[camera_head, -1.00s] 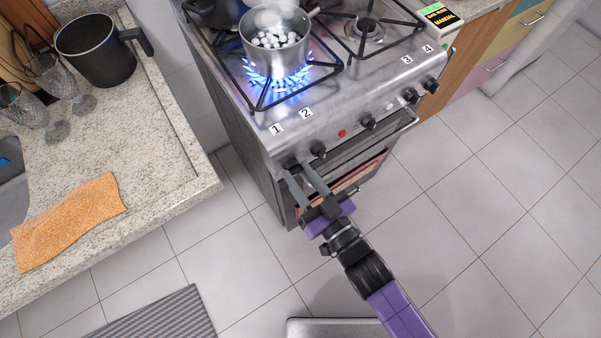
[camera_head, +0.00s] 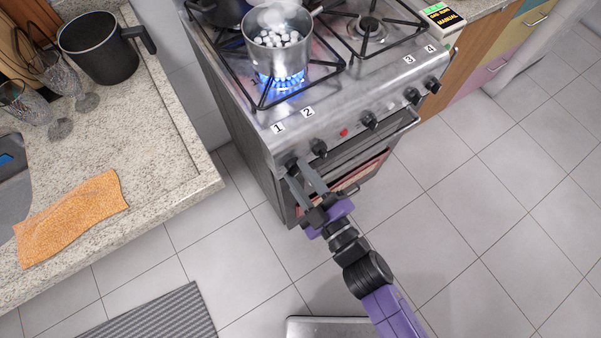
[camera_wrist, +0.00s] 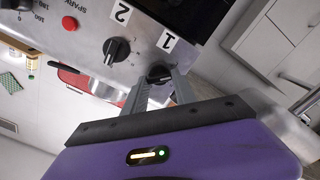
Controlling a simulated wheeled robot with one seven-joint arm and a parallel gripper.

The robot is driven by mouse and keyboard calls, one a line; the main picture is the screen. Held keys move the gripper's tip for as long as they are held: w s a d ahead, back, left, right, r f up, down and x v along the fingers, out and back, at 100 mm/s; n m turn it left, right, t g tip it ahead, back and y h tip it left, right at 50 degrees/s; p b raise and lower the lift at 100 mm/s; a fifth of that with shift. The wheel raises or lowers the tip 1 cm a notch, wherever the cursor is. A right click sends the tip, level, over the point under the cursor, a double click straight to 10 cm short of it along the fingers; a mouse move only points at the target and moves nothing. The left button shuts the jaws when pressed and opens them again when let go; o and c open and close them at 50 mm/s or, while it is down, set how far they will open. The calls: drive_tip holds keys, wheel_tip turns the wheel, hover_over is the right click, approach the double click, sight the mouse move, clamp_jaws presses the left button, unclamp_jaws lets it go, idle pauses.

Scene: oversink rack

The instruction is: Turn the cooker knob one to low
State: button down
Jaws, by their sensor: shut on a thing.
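The cooker's front panel (camera_head: 335,137) carries a row of black knobs. Knob one (camera_head: 290,163), below the label 1, is partly hidden by my fingers in the head view. It also shows in the wrist view (camera_wrist: 158,72). My gripper (camera_head: 301,173) is shut on it, with one finger on each side. Knob two (camera_head: 319,148) stands just to the right, outside my fingers. A small blue flame (camera_head: 282,80) burns under a steel pot (camera_head: 277,42) holding white pieces.
A red button (camera_head: 344,132) and more knobs (camera_head: 411,96) lie along the panel to the right. The oven door handle (camera_head: 395,130) juts out below. The stone counter (camera_head: 165,145) is to the left.

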drive_tip(key=shift+n, duration=1.3)
drive_tip(key=shift+a+n, duration=0.1)
drive_tip(key=shift+n, duration=0.2)
drive_tip(key=c, duration=1)
unclamp_jaws()
drive_tip(key=b+v, duration=0.1)
drive_tip(key=v, duration=0.6)
drive_tip(key=shift+s+d, duration=0.25)
drive_tip(key=shift+s, duration=0.1)
drive_tip(key=shift+f, duration=0.1)
